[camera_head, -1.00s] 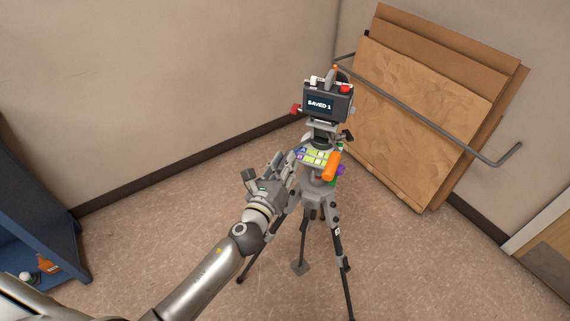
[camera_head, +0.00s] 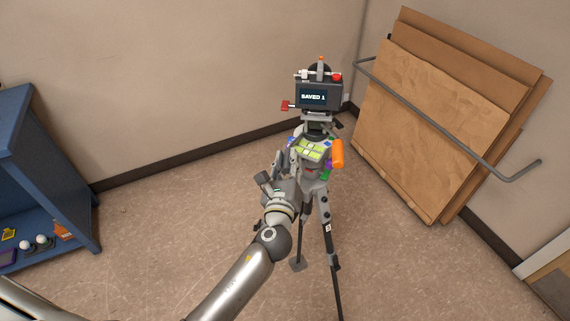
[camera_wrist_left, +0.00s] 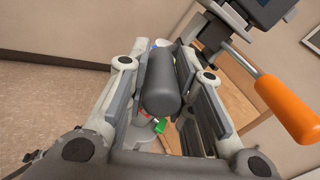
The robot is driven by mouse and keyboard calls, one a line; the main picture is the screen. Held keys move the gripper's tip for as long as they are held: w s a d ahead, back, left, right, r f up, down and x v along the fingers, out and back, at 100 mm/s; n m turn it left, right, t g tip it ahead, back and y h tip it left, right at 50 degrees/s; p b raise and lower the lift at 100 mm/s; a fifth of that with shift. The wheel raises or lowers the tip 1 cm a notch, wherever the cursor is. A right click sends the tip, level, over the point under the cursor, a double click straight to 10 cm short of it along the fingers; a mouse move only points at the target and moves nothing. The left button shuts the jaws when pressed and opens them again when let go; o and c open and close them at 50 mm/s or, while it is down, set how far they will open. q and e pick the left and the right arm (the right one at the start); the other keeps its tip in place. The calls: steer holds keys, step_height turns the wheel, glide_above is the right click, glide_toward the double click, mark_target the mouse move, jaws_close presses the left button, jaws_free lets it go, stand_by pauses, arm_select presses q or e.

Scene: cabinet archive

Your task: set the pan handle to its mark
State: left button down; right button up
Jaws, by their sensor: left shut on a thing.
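A camera head with a screen reading "SAVED 1" (camera_head: 316,97) stands on a tripod (camera_head: 327,235). Below the screen are a pale green gridded panel (camera_head: 310,150) and an orange grip (camera_head: 337,153) on the right; the orange grip also shows in the left wrist view (camera_wrist_left: 288,108). My left gripper (camera_head: 288,162) is at the near left of the tripod head. In the left wrist view, it is shut on a dark grey cylindrical handle (camera_wrist_left: 164,85), lying between its fingers. I cannot tell which coloured patch is the handle's mark. My right gripper is not in view.
Brown boards (camera_head: 432,120) lean on the right wall behind a grey rail (camera_head: 440,118). A blue shelf (camera_head: 45,160) with small items stands at the left. The floor (camera_head: 165,230) between shelf and tripod is clear.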

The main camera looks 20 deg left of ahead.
arm_select(q)
steer(key=shift+s+d+f+n+g+y+b, duration=0.15)
steer(key=shift+d+n+g+y+b, duration=0.15)
steer(key=shift+d+n+y+b, duration=0.55)
steer(key=shift+d+r+y, duration=0.15)
steer(key=shift+r+y, duration=0.05)
steer(key=shift+y, duration=0.25)
steer(key=c, duration=1.3)
jaws_free()
steer(key=shift+o, duration=0.2)
steer(key=v, duration=1.2)
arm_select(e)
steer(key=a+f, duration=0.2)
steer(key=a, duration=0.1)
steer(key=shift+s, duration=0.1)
arm_select(q)
steer(key=shift+r, duration=0.1)
